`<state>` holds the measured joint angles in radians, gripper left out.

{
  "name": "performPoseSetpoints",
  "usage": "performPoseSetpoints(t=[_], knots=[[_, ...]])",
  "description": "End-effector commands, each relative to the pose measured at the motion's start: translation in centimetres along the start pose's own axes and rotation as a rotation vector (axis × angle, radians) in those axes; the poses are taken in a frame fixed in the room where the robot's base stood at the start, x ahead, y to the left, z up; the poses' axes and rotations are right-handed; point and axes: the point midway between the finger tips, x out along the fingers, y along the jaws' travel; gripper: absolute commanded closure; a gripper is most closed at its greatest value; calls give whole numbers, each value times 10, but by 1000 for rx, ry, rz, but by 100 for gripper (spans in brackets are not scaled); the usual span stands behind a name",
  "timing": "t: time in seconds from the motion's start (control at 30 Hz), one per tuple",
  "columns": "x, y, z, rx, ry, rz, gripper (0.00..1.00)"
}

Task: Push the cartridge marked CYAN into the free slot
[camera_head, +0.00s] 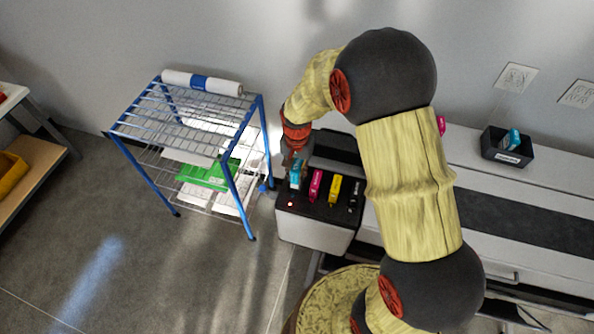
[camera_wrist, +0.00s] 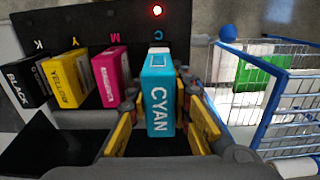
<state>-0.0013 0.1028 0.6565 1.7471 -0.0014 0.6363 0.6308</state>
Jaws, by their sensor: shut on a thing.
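The cyan cartridge, marked CYAN (camera_wrist: 160,112), stands upright between the finger pads of my gripper (camera_wrist: 162,90), which is shut on it. In the head view the cyan cartridge (camera_head: 295,174) is at the left end of the cartridge row, below my gripper (camera_head: 295,152). It is in line with the C mark on the printer (camera_head: 312,232). How far its lower end is in the slot is hidden. The magenta (camera_wrist: 109,75), yellow (camera_wrist: 67,79) and black (camera_wrist: 25,82) cartridges stand in the other slots. A red light (camera_wrist: 157,10) glows above the C mark.
A blue-framed wire rack (camera_head: 240,178) with papers and a green pack stands close left of the printer. A black tray (camera_head: 497,153) holding a cyan item sits on the bench (camera_head: 558,178) at right. A small magenta item (camera_head: 441,125) shows behind my arm.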

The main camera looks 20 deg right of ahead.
Motion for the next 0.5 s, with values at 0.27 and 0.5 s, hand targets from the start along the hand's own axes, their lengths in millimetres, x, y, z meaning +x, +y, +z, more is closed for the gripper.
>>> performPoseSetpoints(t=[0.27, 0.5], knots=[[14, 0, 0, 0, 1, -1, 100], [25, 0, 0, 0, 1, -1, 100]])
